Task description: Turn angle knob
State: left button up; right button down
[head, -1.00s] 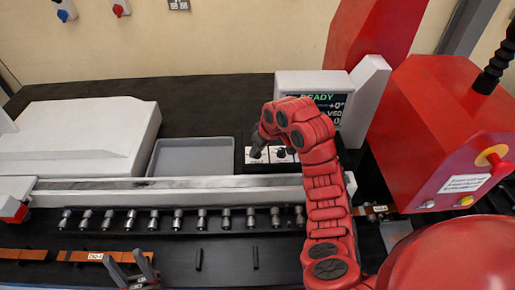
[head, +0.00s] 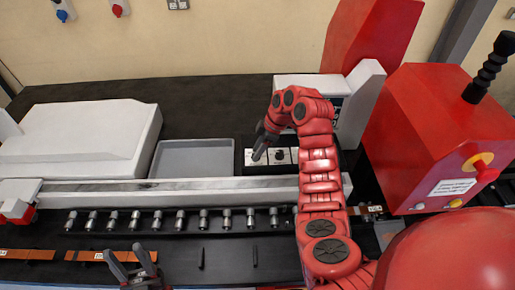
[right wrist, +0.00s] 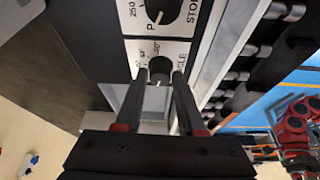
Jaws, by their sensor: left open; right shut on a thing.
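The angle knob (right wrist: 160,68) is a small dark round knob with a white mark, on a white panel with printed angle numbers, in the right wrist view. My right gripper (right wrist: 159,80) is shut on it, with one finger on each side. In the head view my right gripper (head: 259,153) reaches down to the left part of the white control panel (head: 268,163), and its fingers hide the angle knob there. My left gripper (head: 130,262) is open and empty at the bottom left of the head view, above the dark worktop.
A second knob (right wrist: 163,8) sits beside the angle knob. A grey tray (head: 193,158) lies left of the panel. A long pale rail (head: 170,190) and a row of metal rollers (head: 180,221) run in front. My right arm mostly covers the display (head: 300,83).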

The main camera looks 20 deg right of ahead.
jog(key=shift+n, duration=0.4)
jog(key=c, duration=0.5)
grip_release()
jog(key=p+v, duration=0.2)
jog(key=v, duration=0.1)
jog(key=shift+w+r, duration=0.1)
jog(key=shift+r, duration=0.2)
jog(key=shift+d, duration=0.15)
jog(key=shift+b+v, duration=0.6)
jog(key=shift+v, duration=6.25)
jog(key=shift+f, duration=0.1)
